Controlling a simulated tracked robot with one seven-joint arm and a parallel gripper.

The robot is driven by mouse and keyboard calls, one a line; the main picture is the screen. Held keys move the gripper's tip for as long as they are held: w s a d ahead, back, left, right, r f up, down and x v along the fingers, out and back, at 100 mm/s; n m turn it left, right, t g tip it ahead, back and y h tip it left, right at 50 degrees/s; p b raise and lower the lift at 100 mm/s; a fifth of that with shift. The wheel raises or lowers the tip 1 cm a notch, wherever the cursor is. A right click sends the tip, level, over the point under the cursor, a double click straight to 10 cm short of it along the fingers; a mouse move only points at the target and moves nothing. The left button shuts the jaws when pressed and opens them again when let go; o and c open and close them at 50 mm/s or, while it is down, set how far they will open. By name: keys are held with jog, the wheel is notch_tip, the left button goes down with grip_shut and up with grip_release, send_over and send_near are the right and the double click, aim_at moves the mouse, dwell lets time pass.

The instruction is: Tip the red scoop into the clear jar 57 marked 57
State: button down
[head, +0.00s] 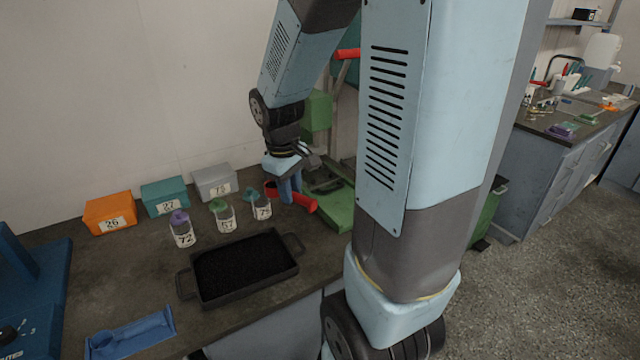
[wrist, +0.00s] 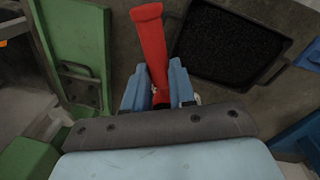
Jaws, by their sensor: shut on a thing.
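The red scoop (head: 304,201) is held in my gripper (head: 290,190). Its handle points right in the head view, and part of its bowl shows left of the fingers, close to the jar marked 75 (head: 262,210). In the wrist view, the red handle (wrist: 150,45) runs up from between the blue fingers of my gripper (wrist: 158,92); the bowl is hidden there. The clear jar 57 (head: 227,225) stands upright on the bench, left of the scoop, with something green at its top. What the scoop holds cannot be seen.
Jar 72 (head: 184,238), with a purple top, stands left of jar 57. Orange, teal and grey boxes (head: 215,182) line the wall. A black tray (head: 208,299) of dark grains lies in front of the jars. A green machine (head: 338,208) stands right of the scoop.

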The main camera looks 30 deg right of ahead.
jog(key=shift+w+a+m, duration=1.1)
jog(key=shift+w+a, duration=5.45)
jog(key=shift+a, duration=0.6)
jog(key=d+f+g+y, duration=0.2)
jog(key=y, duration=0.8)
jog(key=d+f+g+y, duration=0.1)
jog(key=f+g+y, duration=0.1)
jog(key=y, duration=0.8)
jog(key=shift+w+d+f+y, duration=0.35)
jog(key=shift+f+y, duration=0.05)
jog(key=shift+f, duration=0.1)
jog(key=shift+s+a+r+t+h, duration=0.1)
jog(key=shift+a+r+t+h, duration=0.2)
jog(key=shift+h, duration=0.65)
jog(key=shift+a+r+h, duration=0.1)
jog(key=shift+r+h, duration=0.25)
jog(key=shift+h, duration=0.6)
